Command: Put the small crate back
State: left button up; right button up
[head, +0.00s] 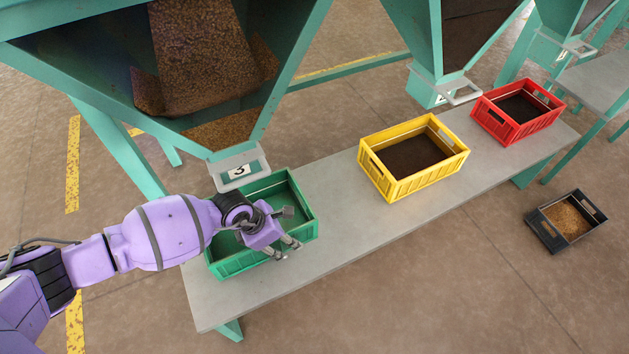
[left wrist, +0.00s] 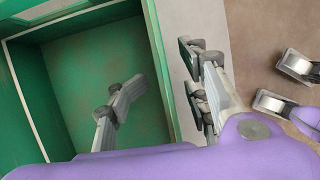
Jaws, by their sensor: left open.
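A green crate (head: 236,264) stands on the grey bench under the nearest hopper, and its inside looks empty where it shows. My left gripper (head: 287,232) is open at its right end. In the left wrist view the wall of the green crate (left wrist: 157,62) lies between the open fingers, one on the inner side and the other on the outer side. I cannot tell whether they touch it. A small dark crate (head: 548,232) with light brown grain in it stands on the floor at the right, away from my gripper.
A yellow crate (head: 429,179) and a red crate (head: 534,128), both with dark contents, stand farther along the grey bench (head: 340,235). Green hoppers with grey handles overhang the bench. The bench is clear between the green and yellow crates. Open floor lies in front.

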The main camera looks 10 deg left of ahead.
aim_at(237, 254)
pick_arm(q)
jog(key=shift+r, duration=0.2)
jog(key=shift+s+a+r, duration=0.35)
jog(key=shift+a+r, duration=0.2)
jog(key=shift+a, duration=0.1)
jog(key=s+a, duration=0.1)
jog(key=a, duration=0.1)
jog(key=s+a, duration=0.2)
jog(key=a, duration=0.1)
jog(key=s+a, duration=0.2)
jog(key=a, duration=0.1)
jog(key=shift+a+p, duration=0.25)
jog(key=shift+p, duration=0.1)
jog(key=shift+s+a, duration=0.3)
jog(key=shift+a, duration=0.15)
pick_arm(e)
jog(key=shift+w+a+r, duration=0.15)
jog(key=shift+w+r, duration=0.25)
